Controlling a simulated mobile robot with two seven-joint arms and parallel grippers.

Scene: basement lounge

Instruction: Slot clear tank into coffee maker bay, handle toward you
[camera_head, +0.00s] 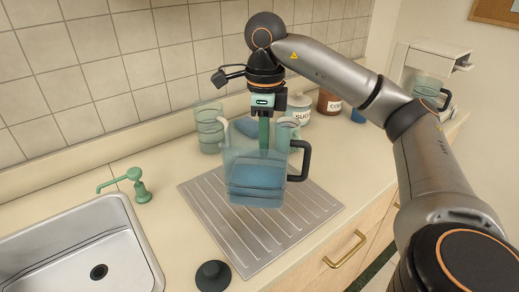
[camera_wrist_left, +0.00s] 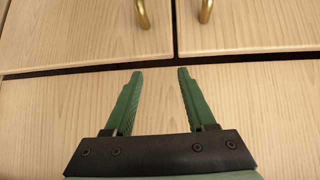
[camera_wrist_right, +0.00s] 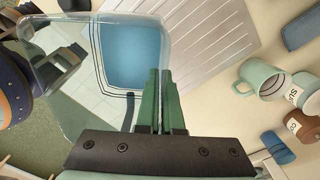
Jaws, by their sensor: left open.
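The clear tank (camera_head: 240,165), bluish inside with a black handle (camera_head: 300,160) on its right side, is upright over the ribbed drainboard. My right gripper (camera_head: 264,148) points down at its top, its green fingers close together on the tank's wall. The right wrist view shows the tank (camera_wrist_right: 130,55) at those fingers (camera_wrist_right: 160,75). Whether its base touches the drainboard is unclear. The white coffee maker (camera_head: 437,47) stands at the back right, with a clear dark-handled jug (camera_head: 427,88) in its lower part. My left gripper (camera_wrist_left: 160,75) is open and empty, facing wooden cabinet doors.
A sink (camera_head: 75,250) and green tap (camera_head: 130,185) are at left. A black stopper (camera_head: 213,276) lies at the drainboard's (camera_head: 320,205) front left. Clear cups (camera_head: 208,128), a green mug (camera_head: 287,132) and canisters (camera_head: 329,101) stand behind. Counter before the coffee maker looks partly free, but my arm covers some.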

